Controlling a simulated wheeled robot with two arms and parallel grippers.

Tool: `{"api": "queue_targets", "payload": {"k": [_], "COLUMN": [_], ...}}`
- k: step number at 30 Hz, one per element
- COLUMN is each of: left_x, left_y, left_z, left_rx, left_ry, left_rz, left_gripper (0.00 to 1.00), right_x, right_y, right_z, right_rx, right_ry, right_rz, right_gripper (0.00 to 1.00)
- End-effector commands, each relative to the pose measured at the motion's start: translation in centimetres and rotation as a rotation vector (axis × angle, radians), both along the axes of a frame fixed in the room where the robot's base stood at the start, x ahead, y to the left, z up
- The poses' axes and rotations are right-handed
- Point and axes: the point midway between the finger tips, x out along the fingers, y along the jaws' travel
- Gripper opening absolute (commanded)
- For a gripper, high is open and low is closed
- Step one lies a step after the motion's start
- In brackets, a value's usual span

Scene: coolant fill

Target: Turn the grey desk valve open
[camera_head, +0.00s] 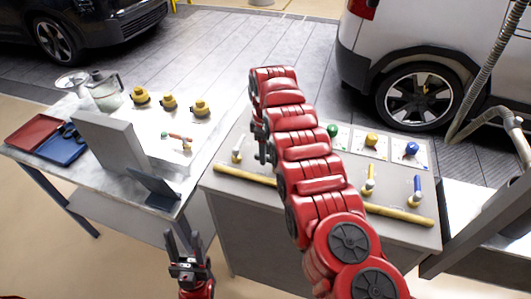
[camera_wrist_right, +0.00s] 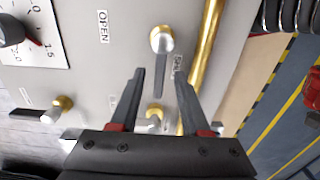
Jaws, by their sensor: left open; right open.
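The grey desk valve (camera_wrist_right: 161,40) shows in the right wrist view as a silver hub on a brass fitting, with a flat grey lever (camera_wrist_right: 158,80) pointing down. The lever lies nearer the SHUT label than the OPEN label (camera_wrist_right: 103,27). My right gripper (camera_wrist_right: 158,78) is open, with a finger on each side of the lever; I cannot tell whether either touches it. In the head view my right gripper (camera_head: 262,150) points down near the left end of the desk, partly hidden by my arm. My left gripper (camera_head: 186,240) is open and empty in front of the left table.
A brass pipe (camera_head: 400,213) runs along the desk's front edge. Valves with yellow (camera_head: 369,182) and blue (camera_head: 417,188) levers stand to the right. Behind them are green, yellow and blue knobs (camera_head: 411,149). The left table holds a grey block (camera_head: 108,142) and trays (camera_head: 35,131).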

Motion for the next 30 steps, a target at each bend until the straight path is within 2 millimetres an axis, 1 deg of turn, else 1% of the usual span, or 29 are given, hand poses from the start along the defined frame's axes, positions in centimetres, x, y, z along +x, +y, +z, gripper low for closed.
{"api": "queue_targets", "payload": {"k": [4, 11, 12, 17, 18, 19, 30], "left_x": [0.00, 0.01, 0.01, 0.01, 0.01, 0.01, 0.01], "left_y": [0.00, 0.00, 0.00, 0.00, 0.00, 0.00, 0.00], "left_z": [0.20, 0.16, 0.16, 0.16, 0.17, 0.16, 0.15], "left_rx": [0.000, 0.000, 0.000, 0.000, 0.000, 0.000, 0.000], "left_ry": [0.000, 0.000, 0.000, 0.000, 0.000, 0.000, 0.000], "left_rz": [0.000, 0.000, 0.000, 0.000, 0.000, 0.000, 0.000], "left_gripper": [0.50, 0.50, 0.50, 0.50, 0.50, 0.50, 0.50], "right_x": [-0.02, 0.03, 0.03, 0.04, 0.04, 0.03, 0.02], "right_y": [-0.02, -0.01, -0.01, -0.01, -0.01, -0.01, -0.01], "right_z": [-0.71, -0.76, -0.76, -0.74, -0.74, -0.74, -0.75], "right_rx": [0.000, 0.001, 0.001, 0.000, 0.001, 0.001, 0.001], "right_ry": [0.000, -0.001, -0.001, -0.002, -0.001, -0.001, -0.001], "right_rz": [0.000, 0.000, -0.001, -0.001, -0.001, 0.000, 0.000], "right_gripper": [0.46, 0.46, 0.39, 0.10, 0.03, 0.00, 0.00]}}
